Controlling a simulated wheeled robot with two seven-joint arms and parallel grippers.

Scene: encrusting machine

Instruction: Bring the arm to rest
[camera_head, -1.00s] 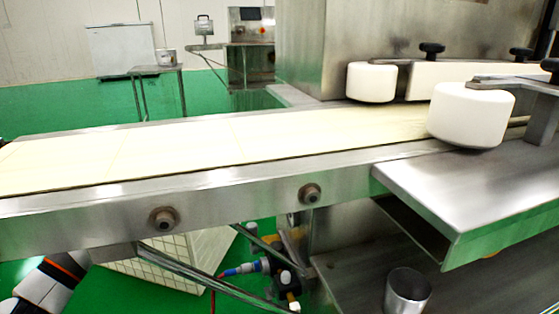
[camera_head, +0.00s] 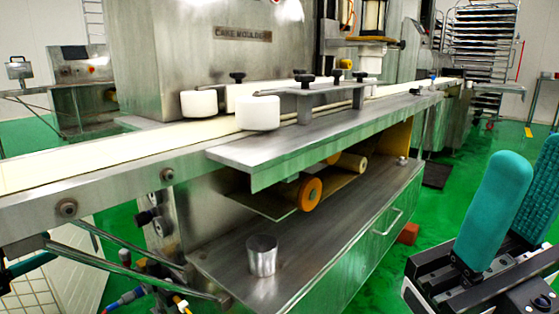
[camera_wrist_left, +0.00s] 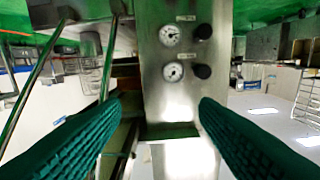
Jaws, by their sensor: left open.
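In the left wrist view my left gripper (camera_wrist_left: 158,102) is open, its two teal ribbed fingers wide apart with nothing between them. Beyond the fingers is a metal panel with two round gauges (camera_wrist_left: 171,52) and black knobs; the fingers look clear of it. In the head view a dark teal piece at the left edge may be part of this gripper. My right gripper (camera_head: 525,165) is at the lower right of the head view, fingers pointing up. A gap shows between its fingers, and no object is visible in it.
The encrusting machine (camera_head: 185,60) and its conveyor belt (camera_head: 100,157) fill the left and middle. A metal cup (camera_head: 262,256) stands on the lower shelf (camera_head: 330,240). A tray rack (camera_head: 485,60) stands at the back right. Green floor is open right of the machine.

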